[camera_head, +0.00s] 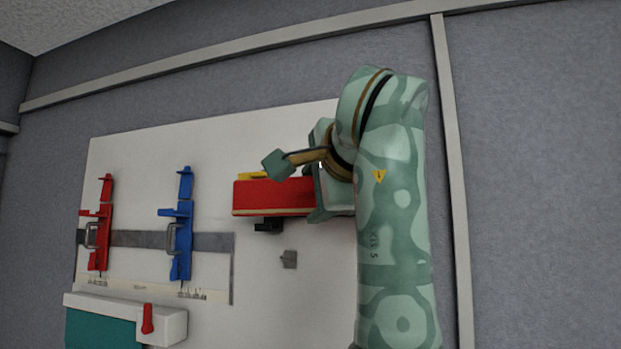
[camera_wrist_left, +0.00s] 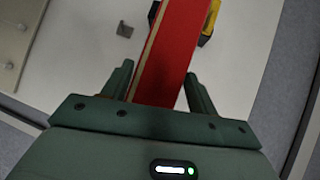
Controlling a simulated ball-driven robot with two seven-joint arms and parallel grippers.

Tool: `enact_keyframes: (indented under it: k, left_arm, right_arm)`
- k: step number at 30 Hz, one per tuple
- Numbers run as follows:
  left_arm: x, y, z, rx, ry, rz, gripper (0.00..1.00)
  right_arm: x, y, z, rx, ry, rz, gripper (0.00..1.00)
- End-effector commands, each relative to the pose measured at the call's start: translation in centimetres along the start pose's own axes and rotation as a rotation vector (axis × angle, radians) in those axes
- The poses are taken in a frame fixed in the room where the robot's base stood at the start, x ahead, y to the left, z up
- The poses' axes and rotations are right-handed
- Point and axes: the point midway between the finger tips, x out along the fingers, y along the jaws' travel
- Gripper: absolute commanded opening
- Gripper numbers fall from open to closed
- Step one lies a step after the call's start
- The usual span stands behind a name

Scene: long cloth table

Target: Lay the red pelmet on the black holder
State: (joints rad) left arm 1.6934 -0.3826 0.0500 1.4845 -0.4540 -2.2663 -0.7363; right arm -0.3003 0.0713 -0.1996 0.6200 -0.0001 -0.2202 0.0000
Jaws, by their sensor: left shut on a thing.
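The red pelmet (camera_head: 272,196) is a long red block with a pale stripe along its lower edge, held roughly level in front of the white board. My left gripper (camera_head: 316,194) is shut on its right end. In the left wrist view the pelmet (camera_wrist_left: 172,45) runs away from between the two fingers. A black holder (camera_head: 268,225) shows just below the pelmet in the head view. The pelmet hides much of what is behind it, and I cannot tell whether it touches the holder. My right gripper is not in view.
A yellow piece (camera_head: 253,175) peeks out above the pelmet. A small grey block (camera_head: 289,259) is on the board (camera_head: 210,141) lower down. Red (camera_head: 103,225) and blue (camera_head: 181,225) fixtures stand to the left. A white box (camera_head: 170,325) with a red handle is at lower left.

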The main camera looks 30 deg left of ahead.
Motion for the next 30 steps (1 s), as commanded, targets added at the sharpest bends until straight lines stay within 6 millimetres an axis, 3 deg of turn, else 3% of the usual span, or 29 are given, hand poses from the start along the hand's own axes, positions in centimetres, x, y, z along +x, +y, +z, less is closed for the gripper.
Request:
enact_keyframes:
  k: [2, 15, 30]
  left_arm:
    - [0.8, 0.6, -0.4, 0.001, -0.002, 0.001, 0.26]
    - [3.9, -0.5, -3.0, 0.0, -0.002, 0.001, 0.26]
    - [4.4, -0.4, -3.3, -0.001, 0.0, 0.0, 0.25]
  right_arm:
    - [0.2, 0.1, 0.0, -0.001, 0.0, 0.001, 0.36]
    - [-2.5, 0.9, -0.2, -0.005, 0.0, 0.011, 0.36]
    - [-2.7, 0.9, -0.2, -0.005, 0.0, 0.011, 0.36]
